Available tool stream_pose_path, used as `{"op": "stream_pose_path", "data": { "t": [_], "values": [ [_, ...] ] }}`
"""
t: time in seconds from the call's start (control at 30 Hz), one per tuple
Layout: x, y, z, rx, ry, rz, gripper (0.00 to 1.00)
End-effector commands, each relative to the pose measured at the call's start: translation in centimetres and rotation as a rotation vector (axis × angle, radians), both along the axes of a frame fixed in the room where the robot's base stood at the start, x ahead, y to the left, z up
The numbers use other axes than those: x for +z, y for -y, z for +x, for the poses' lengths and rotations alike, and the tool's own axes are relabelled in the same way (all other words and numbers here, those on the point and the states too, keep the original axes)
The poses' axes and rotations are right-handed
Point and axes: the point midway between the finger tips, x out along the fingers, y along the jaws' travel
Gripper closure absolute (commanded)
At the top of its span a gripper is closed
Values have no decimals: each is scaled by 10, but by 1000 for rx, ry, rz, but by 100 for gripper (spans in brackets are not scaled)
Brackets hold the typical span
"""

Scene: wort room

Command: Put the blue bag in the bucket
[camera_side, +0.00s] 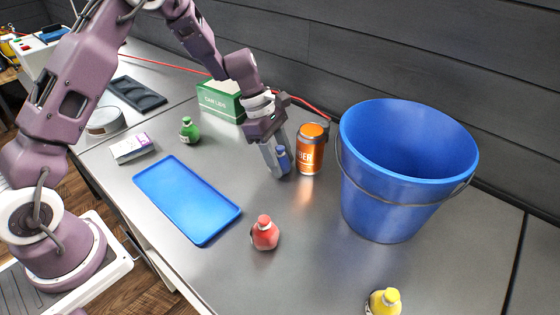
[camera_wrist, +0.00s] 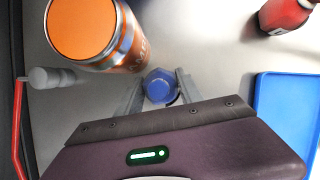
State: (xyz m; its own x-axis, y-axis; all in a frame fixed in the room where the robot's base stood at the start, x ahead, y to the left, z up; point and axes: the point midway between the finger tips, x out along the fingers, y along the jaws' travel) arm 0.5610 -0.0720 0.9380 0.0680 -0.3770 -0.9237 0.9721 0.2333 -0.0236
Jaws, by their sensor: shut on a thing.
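The small blue bag (camera_side: 283,157) is between the fingers of my gripper (camera_side: 277,160), at table level in the side view. My gripper points down and is shut on the bag. In the wrist view the blue bag (camera_wrist: 160,86) shows its top between the two fingers (camera_wrist: 158,92); its lower part is hidden. The large blue bucket (camera_side: 405,180) stands upright to the right of my gripper, with its open mouth up and a wire handle hanging at the front. The bucket is not in the wrist view.
An orange can (camera_side: 311,149) stands close beside my gripper, on the bucket side. A red bag (camera_side: 265,233), green bag (camera_side: 189,131), yellow bag (camera_side: 384,302), blue tray (camera_side: 187,199), white box (camera_side: 131,148) and green carton (camera_side: 221,101) are around.

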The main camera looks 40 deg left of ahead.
Motion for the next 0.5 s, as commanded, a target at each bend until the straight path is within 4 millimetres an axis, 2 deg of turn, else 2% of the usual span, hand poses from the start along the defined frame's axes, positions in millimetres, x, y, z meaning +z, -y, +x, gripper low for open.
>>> {"op": "stream_pose_path", "data": {
  "t": [0.07,0.3,0.37,0.5],
  "values": [
    [0,0,0,0,0,0,100],
    [3,0,0,-1,2,-1,100],
    [9,0,1,-1,3,0,100],
    [34,0,1,-2,5,0,100]
  ]
}}
